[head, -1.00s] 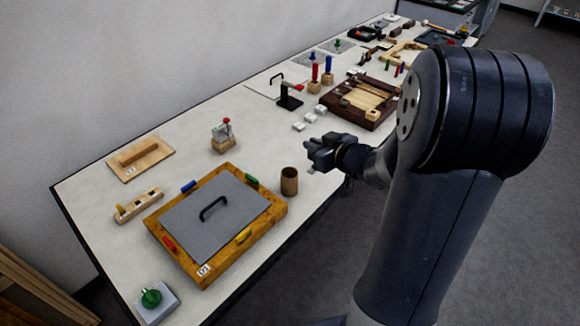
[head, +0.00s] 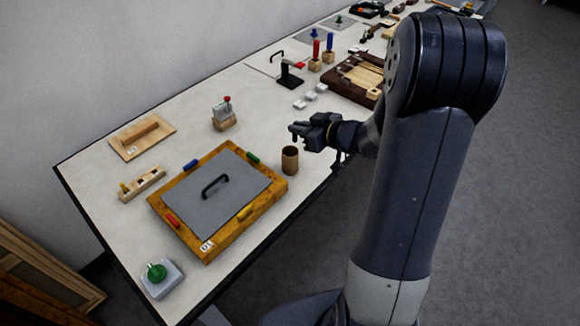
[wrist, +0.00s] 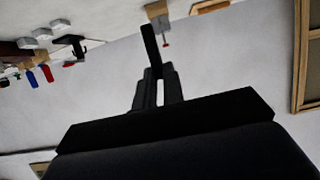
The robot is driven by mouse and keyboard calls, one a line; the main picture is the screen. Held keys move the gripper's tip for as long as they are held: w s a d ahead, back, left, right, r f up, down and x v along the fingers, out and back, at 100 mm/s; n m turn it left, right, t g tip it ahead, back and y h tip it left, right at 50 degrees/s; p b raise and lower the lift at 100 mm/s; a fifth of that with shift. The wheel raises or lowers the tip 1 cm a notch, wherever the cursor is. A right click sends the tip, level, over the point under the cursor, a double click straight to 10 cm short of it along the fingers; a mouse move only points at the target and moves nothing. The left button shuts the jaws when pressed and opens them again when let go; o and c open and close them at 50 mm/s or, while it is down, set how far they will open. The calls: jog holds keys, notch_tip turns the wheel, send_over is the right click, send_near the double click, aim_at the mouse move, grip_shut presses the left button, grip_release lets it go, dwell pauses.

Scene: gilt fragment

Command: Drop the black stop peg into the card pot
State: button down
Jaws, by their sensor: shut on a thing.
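The card pot (head: 290,161) is a brown open cylinder standing upright on the bench, right of the framed board, in the head view. My gripper (head: 297,132) is just above and behind the pot in the picture, apart from it. In the wrist view my gripper (wrist: 157,85) is shut on the black stop peg (wrist: 150,44), a slim dark bar that sticks out past the fingertips, slightly tilted. In the head view the peg is too small and dark to tell from the fingers. I cannot tell the pot in the wrist view.
A wooden-framed board (head: 265,202) with a grey handled plate lies left of the pot. A block with a red knob (head: 224,122) stands behind. White blocks (head: 310,96) and a black clamp (head: 289,76) stand farther back. Bare bench surrounds the pot's back side.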

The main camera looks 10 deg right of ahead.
jog(key=shift+f+b, duration=0.75)
jog(key=shift+f, duration=0.35)
jog(key=c, duration=1.4)
grip_release()
jog(key=shift+c, duration=0.2)
jog(key=v, duration=1)
jog(key=shift+s+d, duration=0.2)
jog(key=shift+s, duration=0.15)
jog(key=shift+w, duration=0.1)
